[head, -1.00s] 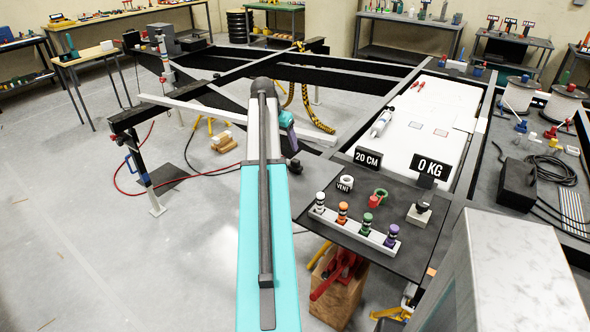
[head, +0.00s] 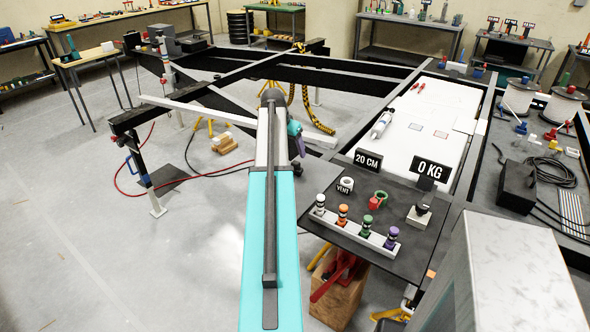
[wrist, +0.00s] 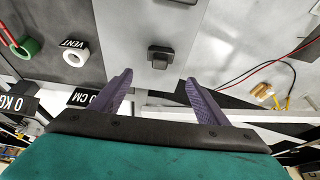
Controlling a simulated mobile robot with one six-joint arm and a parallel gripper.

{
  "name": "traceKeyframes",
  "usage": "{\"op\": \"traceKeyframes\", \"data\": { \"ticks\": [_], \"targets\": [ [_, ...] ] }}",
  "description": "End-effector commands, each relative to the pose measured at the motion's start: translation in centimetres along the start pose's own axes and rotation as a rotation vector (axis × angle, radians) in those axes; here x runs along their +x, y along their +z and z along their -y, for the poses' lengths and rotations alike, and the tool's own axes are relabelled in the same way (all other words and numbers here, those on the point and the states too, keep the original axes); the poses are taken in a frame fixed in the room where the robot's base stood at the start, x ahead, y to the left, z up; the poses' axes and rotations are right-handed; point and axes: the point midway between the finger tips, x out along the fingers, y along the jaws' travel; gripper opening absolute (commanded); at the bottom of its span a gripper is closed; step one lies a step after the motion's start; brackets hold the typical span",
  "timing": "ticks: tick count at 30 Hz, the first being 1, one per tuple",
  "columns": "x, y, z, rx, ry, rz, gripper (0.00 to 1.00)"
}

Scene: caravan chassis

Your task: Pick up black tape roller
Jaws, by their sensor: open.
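A small black block-like object (wrist: 160,57), which looks like the black tape roller, lies on a light grey surface in the wrist view. In the head view a small dark object (head: 297,168) shows just right of my arm; it looks like the same one. My gripper (wrist: 157,77) is open and empty, its two purple fingers spread apart. The object shows between and just beyond the fingertips, apart from both. In the head view my gripper (head: 298,147) is partly hidden by my arm and points down toward the object.
A dark plate holds a white VENT roll (head: 346,184), a green-and-red ring piece (head: 378,200) and a rack (head: 350,230) of coloured-top pieces. Signs (head: 368,161) stand behind them. A pale beam (head: 195,112) crosses the black frame. Open floor lies to the left.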

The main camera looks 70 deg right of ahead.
Motion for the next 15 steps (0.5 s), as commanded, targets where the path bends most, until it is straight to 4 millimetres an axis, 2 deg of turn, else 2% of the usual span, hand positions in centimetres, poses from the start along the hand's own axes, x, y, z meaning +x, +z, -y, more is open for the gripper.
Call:
{"op": "traceKeyframes", "data": {
  "ticks": [9, 15],
  "targets": [
    [3.6, 0.0, 0.0, 0.0, 0.0, 0.001, 0.69],
    [4.3, 0.0, 0.0, 0.0, -0.001, -0.001, 0.69]
  ]
}}
